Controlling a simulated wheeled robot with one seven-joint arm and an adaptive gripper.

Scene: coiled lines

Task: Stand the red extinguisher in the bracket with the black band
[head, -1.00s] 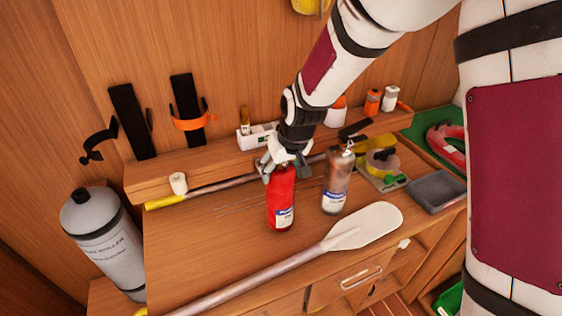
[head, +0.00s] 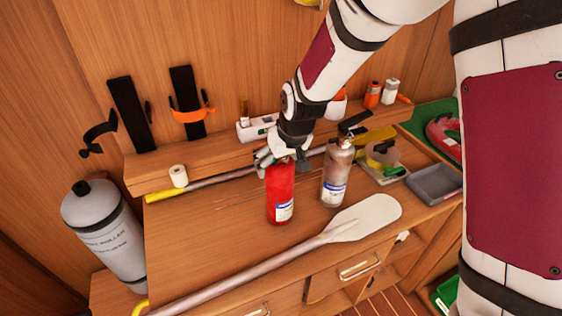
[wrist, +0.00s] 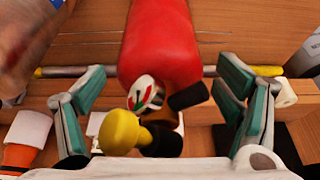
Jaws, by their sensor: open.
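The red extinguisher (head: 281,195) stands upright on the wooden bench top, its label facing the front. In the wrist view its red body (wrist: 160,40) lies between my fingers, with a gauge and a yellow-and-black part near its top. My gripper (head: 283,161) is open around the extinguisher's top; in the wrist view gaps show between both fingers (wrist: 160,78) and the body. The bracket with the black band (head: 130,115) is on the back wall at left, a black upright plate with its band sticking out to the left. It looks empty.
An empty bracket with an orange band (head: 188,105) is to its right. A worn grey extinguisher (head: 337,177) stands close right of the red one. A paddle (head: 350,222) lies in front. A raised ledge (head: 150,172) with a white roll (head: 178,176) runs below the brackets.

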